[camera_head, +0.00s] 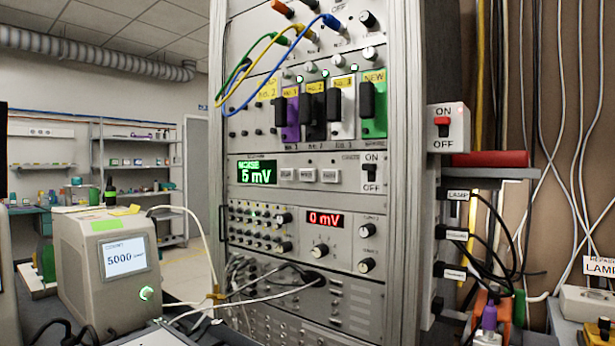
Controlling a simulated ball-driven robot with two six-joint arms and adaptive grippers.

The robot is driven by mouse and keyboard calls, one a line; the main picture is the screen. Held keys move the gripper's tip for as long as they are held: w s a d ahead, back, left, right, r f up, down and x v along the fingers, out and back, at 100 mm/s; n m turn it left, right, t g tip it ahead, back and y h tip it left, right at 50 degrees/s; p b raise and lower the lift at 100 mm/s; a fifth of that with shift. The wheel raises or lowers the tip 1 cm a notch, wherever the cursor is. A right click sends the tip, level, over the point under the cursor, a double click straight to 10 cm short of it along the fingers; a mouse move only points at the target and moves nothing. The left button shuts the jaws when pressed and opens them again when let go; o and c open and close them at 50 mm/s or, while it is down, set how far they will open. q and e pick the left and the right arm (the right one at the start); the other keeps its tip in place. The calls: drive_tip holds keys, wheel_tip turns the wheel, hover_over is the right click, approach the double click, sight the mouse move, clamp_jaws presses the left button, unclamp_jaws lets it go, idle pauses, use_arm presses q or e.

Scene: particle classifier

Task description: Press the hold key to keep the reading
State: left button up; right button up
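The rack (400,300) fills the middle of the head view. One panel of it has a green display (257,172) reading "5 mV" under a word that looks like "NOISE". Right of this display are three small pale keys in a row: a left key (287,175), a middle key (307,175) and a right key (329,176). Their lettering is too small to read, so I cannot tell which is the hold key. Nothing touches the keys. Neither of my grippers is in view.
Right of the keys is an ON/OFF switch (371,173). Below is a red display (325,219) reading "0 mV" among knobs. Coloured cables (270,60) hang above. A box (105,265) showing "5000" stands at left. Another ON/OFF switch (443,127) and black cables are at right.

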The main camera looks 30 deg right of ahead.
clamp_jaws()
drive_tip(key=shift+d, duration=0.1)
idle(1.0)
